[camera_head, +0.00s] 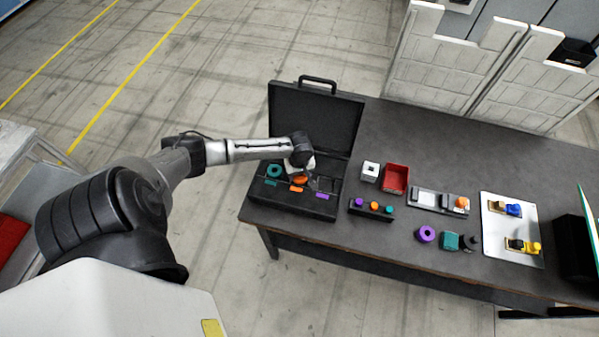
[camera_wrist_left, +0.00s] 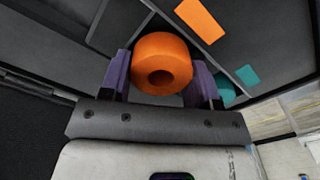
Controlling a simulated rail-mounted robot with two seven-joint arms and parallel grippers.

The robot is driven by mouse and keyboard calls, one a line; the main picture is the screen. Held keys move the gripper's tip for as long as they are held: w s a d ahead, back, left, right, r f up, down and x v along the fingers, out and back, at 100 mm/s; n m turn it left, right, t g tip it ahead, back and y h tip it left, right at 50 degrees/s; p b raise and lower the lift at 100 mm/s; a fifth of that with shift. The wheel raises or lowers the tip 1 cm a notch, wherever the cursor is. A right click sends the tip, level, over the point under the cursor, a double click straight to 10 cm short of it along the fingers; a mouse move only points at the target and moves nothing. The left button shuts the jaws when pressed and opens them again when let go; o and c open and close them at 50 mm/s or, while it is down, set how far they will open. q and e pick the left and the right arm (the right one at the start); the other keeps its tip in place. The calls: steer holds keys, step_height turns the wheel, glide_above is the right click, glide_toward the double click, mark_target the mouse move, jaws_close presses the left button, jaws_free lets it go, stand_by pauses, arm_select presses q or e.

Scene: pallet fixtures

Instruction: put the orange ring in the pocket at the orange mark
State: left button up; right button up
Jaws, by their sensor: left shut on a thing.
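The orange ring (camera_head: 300,181) is held over the open black case (camera_head: 310,119); in the left wrist view the ring (camera_wrist_left: 162,50) sits between the two fingers. My left gripper (camera_wrist_left: 160,76) is shut on it. In the head view the gripper (camera_head: 302,176) reaches down at the case's middle, and the pocket under it is hidden. The orange mark (camera_head: 296,189) lies on the case's front strip, just in front of the ring; it also shows in the wrist view (camera_wrist_left: 200,20). Whether the ring touches the case I cannot tell. My right gripper is not in view.
A teal ring (camera_head: 274,171) sits in the case's left pocket behind a teal mark (camera_head: 271,183). A purple mark (camera_head: 322,196) is to the right. On the table are a purple ring (camera_head: 426,234), a red bin (camera_head: 395,178) and a white tray (camera_head: 513,258). The raised lid stands behind.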

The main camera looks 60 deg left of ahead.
arm_select(q)
steer(key=shift+f, duration=0.1)
steer(key=o, duration=1.3)
steer(key=shift+o, duration=0.2)
steer(key=shift+r+p, duration=0.4)
steer(key=shift+p, duration=0.05)
step_height(320, 180, up, 6)
steer(key=p, duration=0.7)
steer(key=shift+f, duration=0.15)
step_height(320, 180, up, 3)
steer(key=p, duration=0.3)
steer(key=shift+f, duration=0.2)
